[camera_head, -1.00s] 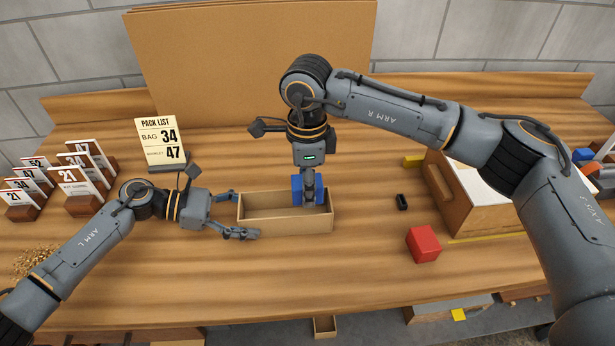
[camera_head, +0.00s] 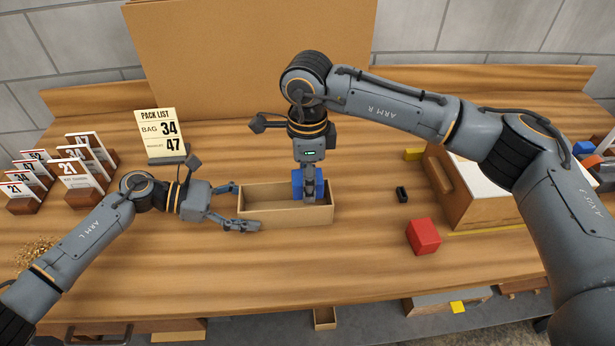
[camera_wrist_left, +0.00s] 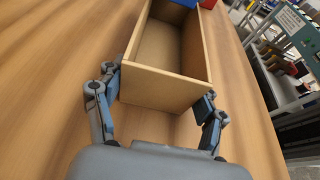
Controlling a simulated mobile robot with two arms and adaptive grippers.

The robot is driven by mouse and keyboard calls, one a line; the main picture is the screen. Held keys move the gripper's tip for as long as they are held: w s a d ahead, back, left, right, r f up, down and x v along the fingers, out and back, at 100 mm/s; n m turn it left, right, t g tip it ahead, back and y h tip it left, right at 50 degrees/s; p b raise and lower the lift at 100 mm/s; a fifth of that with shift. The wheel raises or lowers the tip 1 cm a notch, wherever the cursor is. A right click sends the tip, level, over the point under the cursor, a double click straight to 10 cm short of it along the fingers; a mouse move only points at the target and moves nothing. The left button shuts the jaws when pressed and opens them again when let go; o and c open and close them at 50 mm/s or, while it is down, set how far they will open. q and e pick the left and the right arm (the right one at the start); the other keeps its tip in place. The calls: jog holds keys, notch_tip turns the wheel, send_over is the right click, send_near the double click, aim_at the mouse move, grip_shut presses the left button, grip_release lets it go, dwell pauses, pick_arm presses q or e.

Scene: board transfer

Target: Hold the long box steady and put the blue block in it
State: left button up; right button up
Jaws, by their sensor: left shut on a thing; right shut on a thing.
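The long box (camera_head: 270,220) is an open wooden tray on the table, lying lengthwise from left to right. My left gripper (camera_head: 241,208) is shut on its left end, one finger on each long side; the left wrist view shows the fingers (camera_wrist_left: 158,100) against the box walls (camera_wrist_left: 160,88). My right gripper (camera_head: 309,188) points down over the right part of the box, shut on the blue block (camera_head: 297,184). The block is at the box's right part, its lower part hidden by the front wall, so I cannot tell whether it touches the floor. Its blue edge also shows in the left wrist view (camera_wrist_left: 186,3).
A red block (camera_head: 423,237) and a small black piece (camera_head: 402,194) lie right of the box. A larger wooden crate (camera_head: 470,200) stands further right, with a yellow block (camera_head: 413,154) beside it. Number cards (camera_head: 80,172) and a pack list sign (camera_head: 162,133) stand at the left.

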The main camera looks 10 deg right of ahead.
pick_arm(q)
jog(key=shift+f, duration=0.1)
pick_arm(e)
jog(key=o, duration=1.4)
jog(key=shift+r, duration=0.1)
notch_tip(320, 180, up, 12)
pick_arm(q)
jog(key=o, duration=1)
jog(key=shift+o, duration=0.3)
